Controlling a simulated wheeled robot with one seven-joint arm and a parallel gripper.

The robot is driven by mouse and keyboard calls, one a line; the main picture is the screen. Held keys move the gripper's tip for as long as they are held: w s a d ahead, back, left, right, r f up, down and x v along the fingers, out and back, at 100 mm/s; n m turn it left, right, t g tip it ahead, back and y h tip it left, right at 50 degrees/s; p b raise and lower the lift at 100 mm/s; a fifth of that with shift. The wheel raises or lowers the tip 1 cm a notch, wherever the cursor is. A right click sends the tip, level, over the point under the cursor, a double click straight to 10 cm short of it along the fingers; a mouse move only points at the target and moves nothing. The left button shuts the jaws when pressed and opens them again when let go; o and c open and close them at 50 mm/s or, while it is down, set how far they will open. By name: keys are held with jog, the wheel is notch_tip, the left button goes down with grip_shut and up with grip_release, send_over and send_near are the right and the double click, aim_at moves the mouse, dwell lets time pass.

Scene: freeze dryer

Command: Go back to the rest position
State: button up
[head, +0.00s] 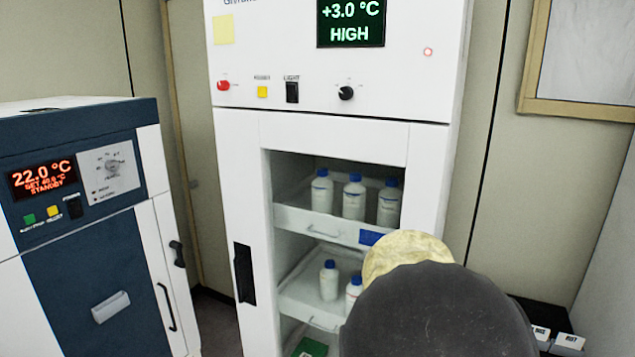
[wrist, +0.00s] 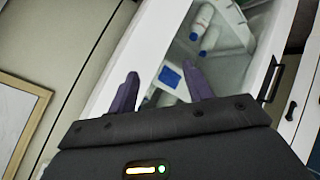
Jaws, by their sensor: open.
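My gripper (wrist: 160,88) shows in the wrist view with its two dark fingers spread apart. Nothing is seen held between them. Beyond the fingertips is the white cabinet interior, with a blue patch (wrist: 170,76) and white bottles (wrist: 203,17). I cannot tell the distance between the fingers and these. In the head view my arm's dark rounded link covers the lower right middle, and the gripper itself does not show there.
A blue-white unit (head: 90,250) stands left. A framed board (head: 525,85) hangs right.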

jog(key=s+a+f+m+g+y, duration=0.1)
jog(key=s+f+m+g, duration=0.1)
jog(key=s+f, duration=0.5)
jog(key=s+a+f+m+g+y, duration=0.2)
jog(key=s+f+g, duration=0.3)
jog(key=s, duration=1)
notch_tip(320, 180, down, 3)
jog(key=shift+s+m+b, duration=0.35)
jog(key=shift+s+m, duration=0.05)
jog(key=shift+m, duration=0.4)
